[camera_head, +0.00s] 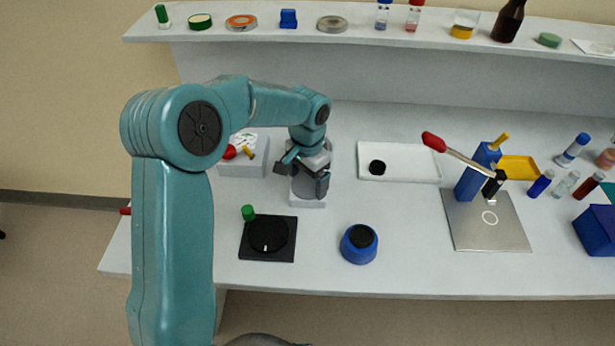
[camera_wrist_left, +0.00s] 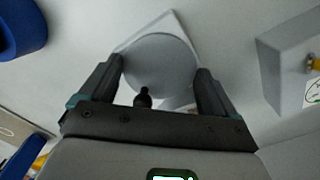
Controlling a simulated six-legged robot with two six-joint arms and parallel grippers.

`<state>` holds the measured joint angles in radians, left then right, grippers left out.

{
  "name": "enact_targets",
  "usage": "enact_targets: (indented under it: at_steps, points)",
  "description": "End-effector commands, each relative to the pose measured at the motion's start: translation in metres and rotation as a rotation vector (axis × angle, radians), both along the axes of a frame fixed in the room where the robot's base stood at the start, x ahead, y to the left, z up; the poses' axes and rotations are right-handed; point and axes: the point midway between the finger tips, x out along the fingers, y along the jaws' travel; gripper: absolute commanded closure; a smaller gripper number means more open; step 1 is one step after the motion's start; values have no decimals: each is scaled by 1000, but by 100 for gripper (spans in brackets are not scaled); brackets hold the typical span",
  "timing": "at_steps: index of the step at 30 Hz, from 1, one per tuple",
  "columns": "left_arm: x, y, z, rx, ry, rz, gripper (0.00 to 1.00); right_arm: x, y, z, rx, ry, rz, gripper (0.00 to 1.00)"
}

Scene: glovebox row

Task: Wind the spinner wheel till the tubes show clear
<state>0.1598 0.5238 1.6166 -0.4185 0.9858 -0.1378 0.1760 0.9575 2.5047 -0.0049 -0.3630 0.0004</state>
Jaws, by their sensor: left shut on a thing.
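My left gripper (camera_head: 304,176) comes down over a grey round drum (camera_head: 306,188) on a white square base (camera_head: 308,203). In the left wrist view its fingers (camera_wrist_left: 158,78) stand wide apart, one on each side of the drum's grey round top (camera_wrist_left: 160,62), and are shut on it. A small black knob (camera_wrist_left: 143,98) shows between the fingers. A black wheel (camera_head: 268,234) with a green knob (camera_head: 248,212) and a white mark sits on a square black plate in front of the gripper, apart from it. My right gripper is out of view.
A blue pot with a black top (camera_head: 359,244) stands right of the wheel. A white tray (camera_head: 410,165), a steel plate with a red-handled lever (camera_head: 485,228) and a blue box (camera_head: 596,231) lie further right. A white box (camera_head: 240,165) is at the left. A shelf (camera_head: 370,42) runs behind.

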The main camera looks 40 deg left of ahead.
Motion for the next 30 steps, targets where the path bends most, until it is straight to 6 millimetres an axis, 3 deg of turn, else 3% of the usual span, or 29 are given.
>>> enact_targets:
  at_steps: [3, 4, 11, 16, 30]
  points:
    - [0, 0, -1, 1, 0, 0, 40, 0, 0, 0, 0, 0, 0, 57]
    - [0, 0, -1, 1, 0, 0, 0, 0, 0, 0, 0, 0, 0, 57]
    - [0, 0, 0, 0, -1, 1, 0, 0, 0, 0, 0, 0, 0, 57]
    - [1, 0, 17, 1, -4, 1, 0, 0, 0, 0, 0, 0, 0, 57]
    - [1, -1, 134, 0, -4, 0, 0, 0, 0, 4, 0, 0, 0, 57]
